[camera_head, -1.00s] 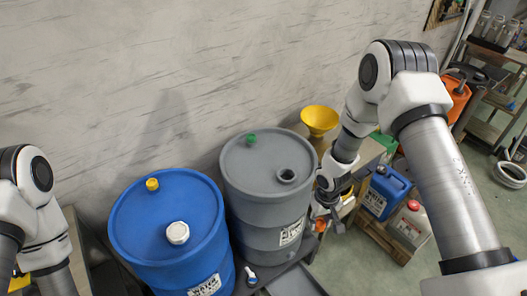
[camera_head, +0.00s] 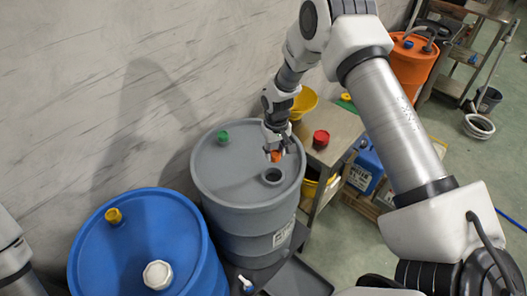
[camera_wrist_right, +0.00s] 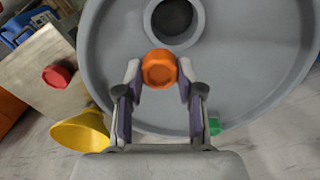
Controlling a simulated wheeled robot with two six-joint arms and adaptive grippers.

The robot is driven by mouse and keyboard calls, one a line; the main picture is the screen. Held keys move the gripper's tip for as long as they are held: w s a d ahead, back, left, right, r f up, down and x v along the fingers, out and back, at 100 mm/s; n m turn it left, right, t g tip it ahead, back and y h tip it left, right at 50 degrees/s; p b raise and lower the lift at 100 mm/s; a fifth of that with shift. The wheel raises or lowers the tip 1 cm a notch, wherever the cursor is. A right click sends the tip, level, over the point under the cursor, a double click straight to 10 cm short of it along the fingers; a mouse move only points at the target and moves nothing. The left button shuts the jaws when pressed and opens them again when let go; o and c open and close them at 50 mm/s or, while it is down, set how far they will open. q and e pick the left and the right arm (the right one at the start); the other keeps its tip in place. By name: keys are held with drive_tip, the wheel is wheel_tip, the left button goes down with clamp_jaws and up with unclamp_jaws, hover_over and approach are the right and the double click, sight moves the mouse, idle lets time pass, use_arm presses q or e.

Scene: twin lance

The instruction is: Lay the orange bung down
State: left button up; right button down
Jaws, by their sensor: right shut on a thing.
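The orange bung (camera_head: 276,156) is between the fingertips of my right gripper (camera_head: 281,147), over the top of the grey drum (camera_head: 222,180). In the right wrist view, my right gripper (camera_wrist_right: 159,78) is shut on the orange bung (camera_wrist_right: 159,69), with a finger on each side. The bung is beside the drum's open round hole (camera_wrist_right: 173,18), not in it. I cannot tell whether the bung touches the lid. My left gripper is out of view; only part of the left arm shows at the left edge.
A green cap (camera_head: 223,137) sits on the grey drum's lid. A blue drum (camera_head: 140,232) with yellow and white caps stands at left. A bench (camera_head: 335,130) with a red cap (camera_head: 321,139) is to the right, and a yellow funnel (camera_head: 304,103) stands behind the drum.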

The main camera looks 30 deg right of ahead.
drive_tip(key=w+f+b, duration=0.1)
drive_tip(key=w, duration=0.2)
drive_tip(key=w+d+f+b, duration=0.1)
drive_tip(key=w, duration=0.2)
drive_tip(key=w+b, duration=0.1)
drive_tip(key=w, duration=0.2)
drive_tip(key=shift+w+d+f+b, duration=0.15)
drive_tip(key=shift+d+f+b, duration=0.05)
drive_tip(key=shift+f+b, duration=0.2)
drive_tip(key=shift+s+f+b, duration=0.25)
drive_tip(key=shift+f+b, duration=0.25)
drive_tip(key=shift+s+f+b, duration=0.25)
drive_tip(key=shift+f+b, duration=0.2)
drive_tip(key=shift+f, duration=0.05)
drive_tip(key=shift+s, duration=0.1)
drive_tip(key=c, duration=0.7)
unclamp_jaws()
drive_tip(key=shift+w+f, duration=0.15)
drive_tip(key=shift+w, duration=0.15)
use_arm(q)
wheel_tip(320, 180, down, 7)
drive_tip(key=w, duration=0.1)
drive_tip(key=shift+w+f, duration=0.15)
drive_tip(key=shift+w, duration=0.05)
use_arm(e)
drive_tip(key=shift+s, duration=0.1)
